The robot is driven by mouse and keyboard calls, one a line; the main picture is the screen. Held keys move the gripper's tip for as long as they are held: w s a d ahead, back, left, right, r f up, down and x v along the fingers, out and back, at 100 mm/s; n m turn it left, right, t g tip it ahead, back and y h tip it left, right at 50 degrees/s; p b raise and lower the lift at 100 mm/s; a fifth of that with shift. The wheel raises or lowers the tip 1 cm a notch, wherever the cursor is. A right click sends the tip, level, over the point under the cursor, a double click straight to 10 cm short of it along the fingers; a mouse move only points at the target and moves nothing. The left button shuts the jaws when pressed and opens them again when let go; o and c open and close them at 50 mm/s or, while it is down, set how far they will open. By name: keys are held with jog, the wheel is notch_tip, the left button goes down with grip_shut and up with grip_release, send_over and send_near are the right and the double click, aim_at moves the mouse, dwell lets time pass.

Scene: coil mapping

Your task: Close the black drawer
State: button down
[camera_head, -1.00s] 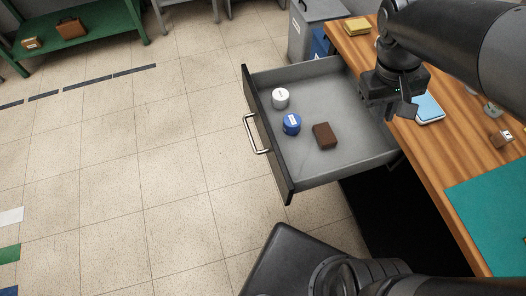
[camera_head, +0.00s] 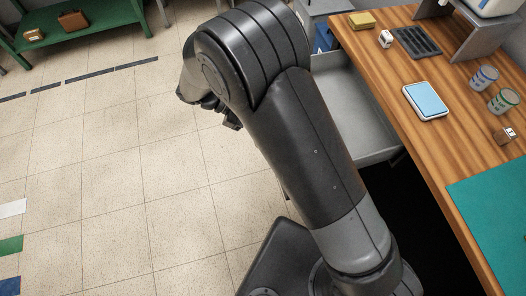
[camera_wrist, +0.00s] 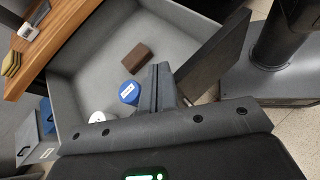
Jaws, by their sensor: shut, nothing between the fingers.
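The drawer with a dark front and grey interior (camera_head: 350,105) stands pulled out from under the wooden table. My arm covers its front and handle in the head view. In the wrist view, the drawer's interior (camera_wrist: 88,65) holds a brown block (camera_wrist: 137,58), a blue round container (camera_wrist: 129,92) and a white round container (camera_wrist: 97,117). The dark front panel (camera_wrist: 212,52) shows at upper right. My gripper (camera_wrist: 162,75) is shut and empty, its fingers overlapping the near end of the panel in the picture. Whether they touch it cannot be told.
The wooden table (camera_head: 420,150) carries a blue-topped scale (camera_head: 425,101), cups, a black tray (camera_head: 417,42) and a teal mat (camera_head: 495,210). A green shelf (camera_head: 85,32) stands at the far left. The floor left of the drawer is clear.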

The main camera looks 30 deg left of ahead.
jog(key=s+a+f+n+t, duration=0.4)
jog(key=s+f+t, duration=0.1)
jog(key=s+f, duration=0.15)
jog(key=s+a+f+n+t, duration=0.35)
jog(key=s+a+f, duration=0.2)
jog(key=f, duration=0.25)
jog(key=s+d+r+x, duration=0.1)
jog(key=x, duration=1.3)
jog(key=shift+h, duration=0.4)
jog(key=shift+r+t, duration=0.1)
jog(key=shift+t, duration=0.15)
jog(key=x, duration=3.8)
jog(key=shift+w+d, duration=0.1)
jog(key=shift+d, duration=0.1)
jog(key=shift+w, duration=0.1)
jog(key=v, duration=1.5)
